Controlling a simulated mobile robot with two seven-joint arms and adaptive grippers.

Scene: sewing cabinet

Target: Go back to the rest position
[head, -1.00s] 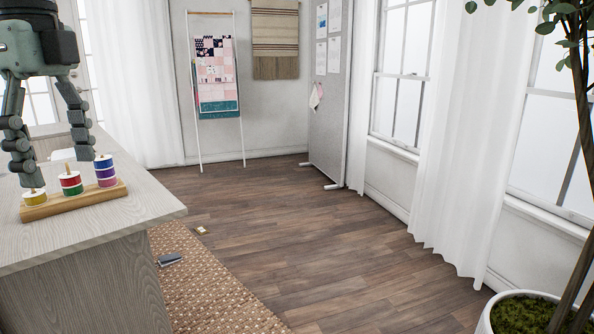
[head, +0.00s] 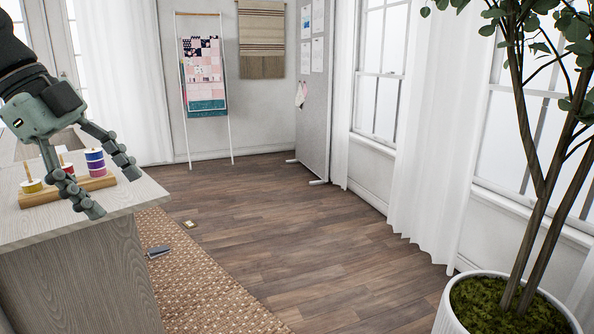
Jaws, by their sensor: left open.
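My left gripper (head: 116,195) comes in from the left and hangs over the right end of the grey wooden cabinet top (head: 60,226). Its two fingers are spread apart with nothing between them. Behind it a wooden peg board (head: 40,199) stands on the cabinet top and carries thread spools. A yellow spool (head: 31,186) is at its left, and a purple and blue stack (head: 95,162) is at its right. A red spool (head: 67,168) between them is partly hidden by a finger. My right gripper is not in view.
A woven rug (head: 190,280) lies beside the cabinet, with a dark grey object (head: 158,252) and a small tan item (head: 189,224) near its edge. A potted tree (head: 505,305) stands at the lower right. The wooden floor (head: 290,230) between is clear.

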